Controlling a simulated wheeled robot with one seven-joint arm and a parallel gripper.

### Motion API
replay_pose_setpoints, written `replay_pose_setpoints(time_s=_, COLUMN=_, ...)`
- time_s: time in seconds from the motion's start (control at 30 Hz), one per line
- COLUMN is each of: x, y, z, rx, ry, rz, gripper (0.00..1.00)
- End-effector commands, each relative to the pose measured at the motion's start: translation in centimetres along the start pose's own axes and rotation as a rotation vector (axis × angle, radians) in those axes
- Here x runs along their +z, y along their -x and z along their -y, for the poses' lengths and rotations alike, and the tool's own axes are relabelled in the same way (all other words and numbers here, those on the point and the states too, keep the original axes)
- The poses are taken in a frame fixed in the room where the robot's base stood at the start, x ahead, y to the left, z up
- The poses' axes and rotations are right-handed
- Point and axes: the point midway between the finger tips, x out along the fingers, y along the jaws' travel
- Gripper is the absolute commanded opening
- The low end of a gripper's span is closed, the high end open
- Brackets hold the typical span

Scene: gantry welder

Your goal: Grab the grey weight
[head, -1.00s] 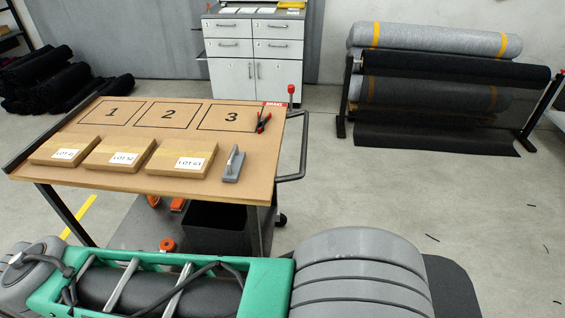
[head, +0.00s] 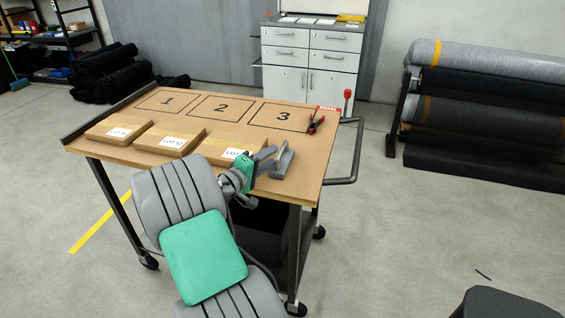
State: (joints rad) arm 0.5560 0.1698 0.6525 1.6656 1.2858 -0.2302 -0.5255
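The grey weight (head: 283,160), a small block with an upright handle, stands on the wooden cart top near its front right. My gripper (head: 268,159) is above the cart, just left of the weight and in front of the third carton. Its two grey fingers point right toward the weight and look spread apart. The fingertips are very close to the weight's handle; I cannot tell whether they touch it. The gripper hides part of the third carton.
Flat cartons labelled LOT (head: 172,139) lie along the cart's (head: 328,143) front. Squares numbered 1, 2, 3 behind them are empty. A red-black clamp (head: 316,124) and a red-knobbed brake lever (head: 347,97) are at the right. A cabinet (head: 312,58) and fabric rolls (head: 480,95) stand behind.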

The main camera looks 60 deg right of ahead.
Motion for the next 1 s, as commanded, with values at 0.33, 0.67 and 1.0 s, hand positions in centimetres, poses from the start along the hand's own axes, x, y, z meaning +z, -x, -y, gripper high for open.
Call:
replay_pose_setpoints(time_s=0.33, x=0.1, y=-5.3, z=-0.1, rx=-0.002, ry=-0.003, rz=0.003, gripper=0.38)
replay_pose_setpoints(time_s=0.67, x=0.0, y=-7.3, z=0.0, rx=-0.003, ry=-0.003, rz=-0.001, gripper=0.38)
replay_pose_setpoints(time_s=1.0, x=-0.1, y=-7.2, z=0.0, rx=-0.003, ry=-0.004, rz=-0.001, gripper=0.13)
